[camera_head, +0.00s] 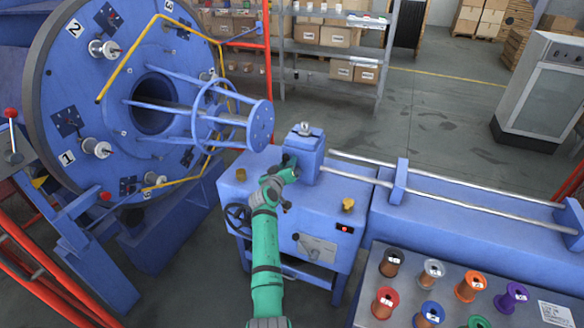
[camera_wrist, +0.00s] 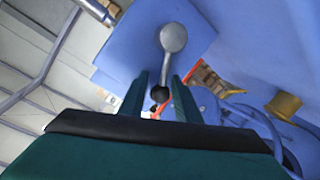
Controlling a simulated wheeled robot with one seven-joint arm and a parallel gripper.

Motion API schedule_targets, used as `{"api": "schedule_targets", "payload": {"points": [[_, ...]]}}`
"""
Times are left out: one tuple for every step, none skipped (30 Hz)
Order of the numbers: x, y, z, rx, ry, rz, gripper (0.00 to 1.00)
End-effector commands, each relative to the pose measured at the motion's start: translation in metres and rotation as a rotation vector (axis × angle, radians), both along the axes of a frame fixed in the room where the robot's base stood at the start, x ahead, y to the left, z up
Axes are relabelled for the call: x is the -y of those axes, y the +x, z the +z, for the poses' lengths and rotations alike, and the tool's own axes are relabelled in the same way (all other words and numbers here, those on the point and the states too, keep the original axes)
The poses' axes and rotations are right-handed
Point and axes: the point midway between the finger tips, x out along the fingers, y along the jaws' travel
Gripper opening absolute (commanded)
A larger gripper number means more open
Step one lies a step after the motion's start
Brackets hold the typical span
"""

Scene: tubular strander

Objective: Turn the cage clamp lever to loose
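The lever (camera_wrist: 168,65) shows in the wrist view as a silver arm with a round hub at its top and a black ball knob at its lower end. It sits on a blue face of the machine. My gripper (camera_wrist: 160,76) is open; its two fingers stand either side of the black knob, with a small gap visible on each side. In the head view my gripper (camera_head: 291,164) is at the left side of the blue block (camera_head: 305,155) on the cabinet. There my gripper and wrist hide the lever.
The large blue disc (camera_head: 100,100) with bobbins and the blue spoked cage (camera_head: 225,110) stand to the left. A handwheel (camera_head: 237,216) and another lever plate (camera_head: 316,248) are on the cabinet front. Long rails (camera_head: 450,200) run right. Coloured spools (camera_head: 430,312) stand on a table at lower right.

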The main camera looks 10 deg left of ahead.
Motion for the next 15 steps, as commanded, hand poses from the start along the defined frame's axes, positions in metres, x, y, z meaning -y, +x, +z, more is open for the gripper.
{"api": "schedule_targets", "payload": {"points": [[-0.0024,-0.0005,0.0008,0.002,0.001,0.003,0.28],[-0.0035,-0.0009,0.0001,0.0,0.001,0.004,0.28],[-0.0052,-0.0015,-0.0008,-0.001,0.0,0.005,0.28],[-0.0064,-0.002,-0.0015,-0.003,0.0,0.007,0.28],[-0.0076,-0.0024,-0.002,-0.003,0.001,0.007,0.28],[-0.0088,-0.0028,-0.0028,-0.004,0.0,0.008,0.28],[-0.0094,-0.0031,-0.0032,-0.004,0.0,0.009,0.28],[-0.0098,-0.0034,-0.0036,-0.006,0.0,0.01,0.28],[-0.01,-0.0034,-0.0042,-0.006,0.0,0.01,0.28],[-0.0098,-0.0035,-0.0045,-0.007,0.0,0.009,0.28],[-0.0094,-0.0035,-0.0048,-0.007,0.0,0.009,0.28],[-0.0084,-0.0033,-0.0051,-0.008,0.0,0.007,0.28],[-0.0075,-0.0032,-0.0054,-0.008,0.0,0.007,0.28],[-0.0066,-0.003,-0.0056,-0.008,-0.001,0.006,0.28],[-0.0052,-0.0027,-0.0059,-0.008,-0.001,0.005,0.28]]}}
